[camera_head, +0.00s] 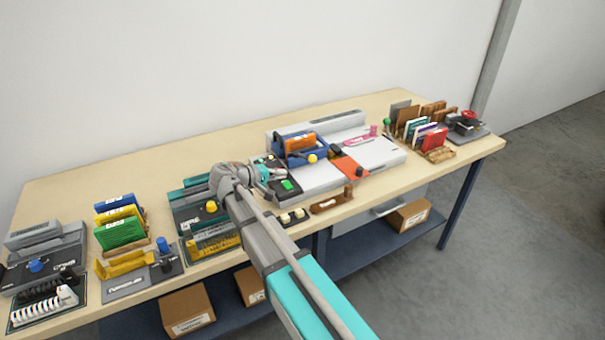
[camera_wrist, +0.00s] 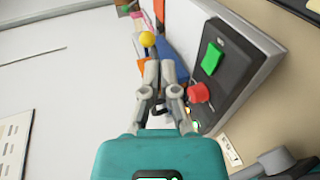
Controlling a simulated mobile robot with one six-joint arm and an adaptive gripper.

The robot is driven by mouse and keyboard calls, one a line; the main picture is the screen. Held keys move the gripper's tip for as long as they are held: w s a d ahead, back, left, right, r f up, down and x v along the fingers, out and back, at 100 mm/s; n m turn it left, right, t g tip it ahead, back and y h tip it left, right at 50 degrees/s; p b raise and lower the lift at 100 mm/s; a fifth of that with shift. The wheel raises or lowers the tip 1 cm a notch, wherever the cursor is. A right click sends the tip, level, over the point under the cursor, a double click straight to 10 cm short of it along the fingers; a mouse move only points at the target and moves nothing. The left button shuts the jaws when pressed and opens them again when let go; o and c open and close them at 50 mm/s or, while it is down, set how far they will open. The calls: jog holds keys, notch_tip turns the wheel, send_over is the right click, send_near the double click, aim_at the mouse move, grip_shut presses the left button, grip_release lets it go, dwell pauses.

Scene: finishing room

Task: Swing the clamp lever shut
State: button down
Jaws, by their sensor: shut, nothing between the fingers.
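A yellow ball knob (camera_head: 312,158) sits at the front of a blue clamp-like frame (camera_head: 322,153) on the white machine; it looks like the end of the clamp lever. An orange block (camera_head: 300,143) sits in the frame. In the wrist view the yellow knob (camera_wrist: 147,39) is just beyond my fingertips, with blue and orange parts partly hidden behind the fingers. My gripper (camera_head: 277,172) is shut and empty, left of the knob in the head view. Its fingers (camera_wrist: 160,68) appear apart from the knob. The lever's arm is mostly hidden, so its angle is unclear.
A dark control panel with a green button (camera_wrist: 211,57) and a red knob (camera_wrist: 198,93) lies close to my fingers' right side in the wrist view. An orange-red plate (camera_head: 349,165) is right of the clamp. Card racks (camera_head: 439,152) stand farther right, other devices (camera_head: 45,255) left.

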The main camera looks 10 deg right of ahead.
aim_at(309, 160)
jog(key=a, duration=0.1)
jog(key=w+a+t, duration=0.1)
jog(key=a+h+b, duration=0.1)
jog(key=shift+w+a+r+n+t, duration=0.2)
jog(key=shift+w+r+n+t, duration=0.1)
jog(key=shift+w+r+n, duration=0.1)
jog(key=shift+d, duration=0.1)
jog(key=b+x, duration=0.2)
jog(key=x, duration=1.2)
jog(key=shift+r+b, duration=0.15)
jog(key=shift+b, duration=0.2)
